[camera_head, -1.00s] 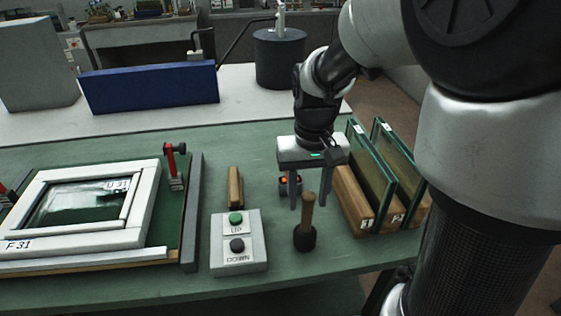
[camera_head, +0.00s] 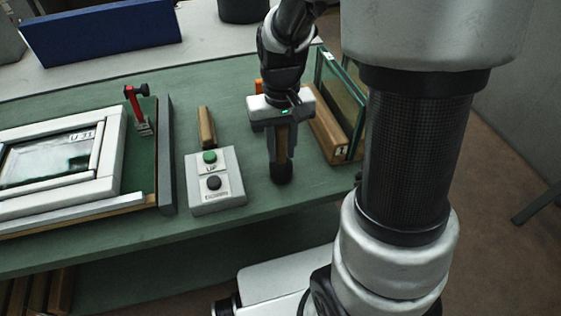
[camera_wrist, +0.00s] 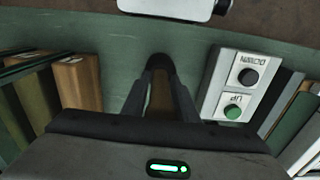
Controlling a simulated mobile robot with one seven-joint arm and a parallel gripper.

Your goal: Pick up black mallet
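The black mallet stands head down, its black head (camera_head: 281,173) low at the table's front edge and its wooden handle pointing up. My gripper (camera_head: 282,150) is above the head, pointing down, with its fingers closed in on both sides of the handle. In the wrist view the brown handle (camera_wrist: 161,97) fills the space between the fingers (camera_wrist: 160,85), and the dark head shows just beyond the tips. The head appears to be at the table surface; I cannot tell whether it touches.
A control box (camera_head: 215,182) with green and black buttons stands left of the mallet, a wooden block (camera_head: 206,127) behind it. A rack with glass panes (camera_head: 340,100) is close on the right.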

